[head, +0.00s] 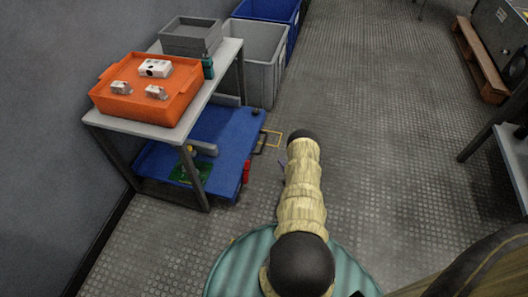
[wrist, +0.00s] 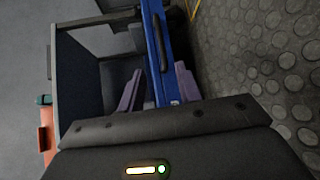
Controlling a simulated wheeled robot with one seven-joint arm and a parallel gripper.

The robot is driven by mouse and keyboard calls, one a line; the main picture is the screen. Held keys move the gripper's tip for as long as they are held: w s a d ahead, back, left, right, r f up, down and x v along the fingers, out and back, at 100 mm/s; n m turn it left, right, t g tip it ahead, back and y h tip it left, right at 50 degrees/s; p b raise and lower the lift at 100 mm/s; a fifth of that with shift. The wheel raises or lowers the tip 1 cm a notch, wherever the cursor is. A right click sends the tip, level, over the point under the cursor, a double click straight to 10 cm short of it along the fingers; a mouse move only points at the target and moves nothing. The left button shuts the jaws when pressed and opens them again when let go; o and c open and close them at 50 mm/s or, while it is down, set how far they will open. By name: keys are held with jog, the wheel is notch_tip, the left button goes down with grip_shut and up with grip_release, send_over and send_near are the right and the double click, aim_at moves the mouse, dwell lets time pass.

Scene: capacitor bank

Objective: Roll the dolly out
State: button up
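The dolly is a flat blue platform (head: 228,130) low under the grey table, its front part sticking out past the table legs. In the wrist view its blue edge (wrist: 152,50) runs between my fingers, with a dark bar-shaped handle (wrist: 161,42) on it. My gripper (wrist: 158,88) has two purple fingers set apart, one on each side of the blue edge. I cannot tell whether they touch it. In the head view my gripper is mostly hidden behind my sleeved arm, to the right of the dolly.
The table (head: 222,80) carries an orange tray (head: 130,101) with several small white parts and a grey bin (head: 190,38). Grey (head: 262,55) and blue (head: 270,10) bins stand behind. Open floor (head: 370,110) is on the right.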

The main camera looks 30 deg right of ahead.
aim_at(264, 143)
jog(key=shift+s+f, duration=0.1)
jog(key=shift+s, duration=0.05)
jog(key=shift+w+d+f+b, duration=0.2)
jog(key=shift+w+f+b, duration=0.2)
jog(key=shift+w+b, duration=1.85)
jog(key=shift+w+d+f+b, duration=0.15)
jog(key=shift+w+f+b, duration=0.5)
jog(key=shift+w, duration=2.85)
jog(key=shift+w+d+f+b, duration=0.2)
jog(key=shift+w+b, duration=1.6)
jog(key=shift+w, duration=1.1)
grip_shut()
